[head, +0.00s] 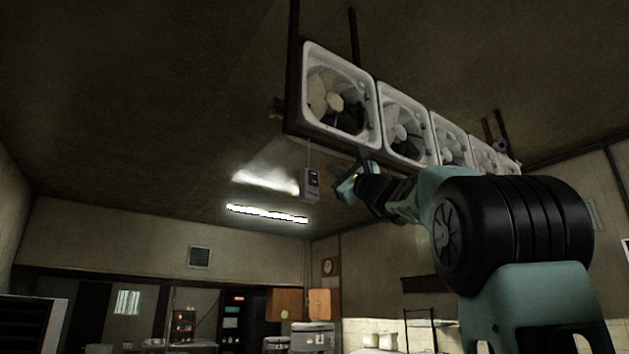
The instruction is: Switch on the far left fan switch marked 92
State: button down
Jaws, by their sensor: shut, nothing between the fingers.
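A row of white box fans hangs from the ceiling in the head view, with the far left fan (338,97) nearest and largest. A small grey switch box (311,184) hangs on a thin cord below that fan. Its front has a dark part, and any marking on it is too small to read. My gripper (346,187) is just to the right of the switch box, at about the same height. It is shut and looks empty. I cannot tell from this view whether it touches the box.
The fans sit in a dark hanging frame (293,75) close above my arm. A lit ceiling lamp (267,214) is farther back. A wall clock (330,267), orange cabinets (286,303) and grey machines (312,337) stand in the back. Left of the switch box the air is clear.

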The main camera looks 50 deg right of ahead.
aim_at(313, 176)
jog(key=shift+w+d+f, duration=0.1)
jog(key=shift+w+d, duration=0.1)
jog(key=shift+w, duration=0.6)
jog(key=shift+w+d+f, duration=0.1)
jog(key=shift+w+d, duration=0.1)
jog(key=shift+w, duration=0.6)
jog(key=shift+w+d+f, duration=0.1)
jog(key=shift+w+d, duration=0.1)
jog(key=shift+w, duration=0.6)
jog(key=shift+w+b, duration=0.3)
jog(key=shift+w, duration=0.1)
jog(key=shift+w+d+f, duration=0.1)
jog(key=shift+w+d, duration=0.05)
jog(key=shift+w, duration=0.15)
dwell(0.7)
jog(key=shift+s, duration=0.1)
jog(key=shift+s+b, duration=0.55)
jog(key=shift+s, duration=0.05)
